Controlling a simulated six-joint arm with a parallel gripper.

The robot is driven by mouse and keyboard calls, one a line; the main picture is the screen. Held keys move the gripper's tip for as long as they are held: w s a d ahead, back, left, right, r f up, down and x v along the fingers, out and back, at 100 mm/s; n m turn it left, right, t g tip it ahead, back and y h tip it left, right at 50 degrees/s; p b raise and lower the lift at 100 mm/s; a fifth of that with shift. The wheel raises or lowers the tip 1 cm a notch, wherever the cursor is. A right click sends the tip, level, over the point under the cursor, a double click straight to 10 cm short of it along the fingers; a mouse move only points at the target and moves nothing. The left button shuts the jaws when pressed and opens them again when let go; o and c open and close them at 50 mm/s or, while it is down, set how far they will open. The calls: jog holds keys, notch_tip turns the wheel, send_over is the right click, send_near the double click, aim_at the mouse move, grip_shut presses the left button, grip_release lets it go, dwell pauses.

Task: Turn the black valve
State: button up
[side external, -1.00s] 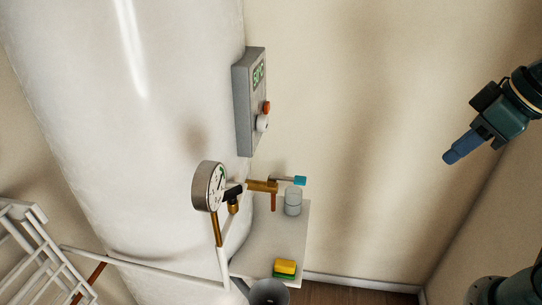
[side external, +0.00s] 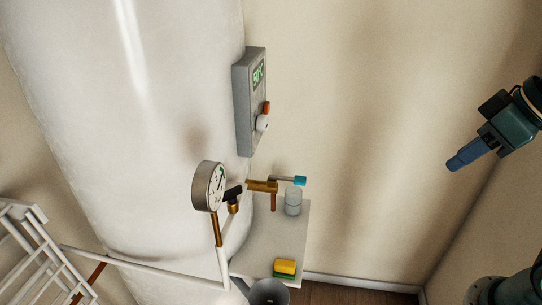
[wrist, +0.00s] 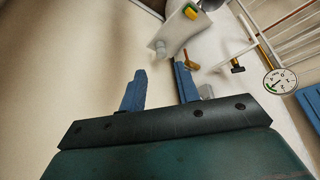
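The black valve (side external: 232,193) is a small black handle on a brass fitting, just right of the round gauge in the side view. It also shows in the wrist view (wrist: 237,69), right of my fingers. My gripper (side external: 455,163) is in the air at the far right of the side view, well apart from the valve. In the wrist view my gripper (wrist: 160,70) has its two blue fingers spread with nothing between them. The valve is free of any contact.
A pressure gauge (side external: 208,186) stands beside the valve, on the white tank (side external: 120,130). A brass tap with a blue-tipped lever (side external: 300,181) is to its right, near a clear cup (side external: 293,202). A grey control box (side external: 243,105) is above. A yellow-green sponge (side external: 285,268) lies below.

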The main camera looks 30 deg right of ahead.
jog(key=w+a+r+n+g+y, duration=0.1)
jog(key=w+a+r+n+y, duration=0.1)
jog(key=w+a+r+n, duration=0.45)
jog(key=n+g+y, duration=0.2)
jog(key=n+g, duration=0.3)
jog(key=n, duration=0.7)
send_over(231, 190)
jog(key=d, duration=0.6)
notch_tip(231, 190, down, 7)
jog(key=shift+w+r, duration=0.15)
jog(key=shift+w, duration=0.15)
jog(key=shift+a+f, duration=0.15)
jog(key=shift+f, duration=0.05)
jog(key=shift+m, duration=0.25)
jog(key=shift+x, duration=6.65)
grip_shut()
